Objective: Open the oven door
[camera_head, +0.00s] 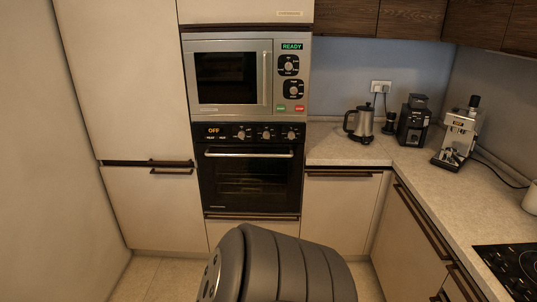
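The black oven (249,183) is built into the tall cabinet column, below a silver microwave (249,79). Its door is shut. A straight silver bar handle (249,154) runs across the top of the door. The control panel (252,133) above it has several knobs and an orange "OFF" display. Racks show dimly through the door glass. Neither of my grippers is in view.
A grey counter (350,150) starts right of the oven and turns toward me along the right side. It bears a kettle (361,124), a grinder (413,122), a coffee machine (458,137) and a black cooktop (512,268). Tiled floor (165,280) shows at lower left.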

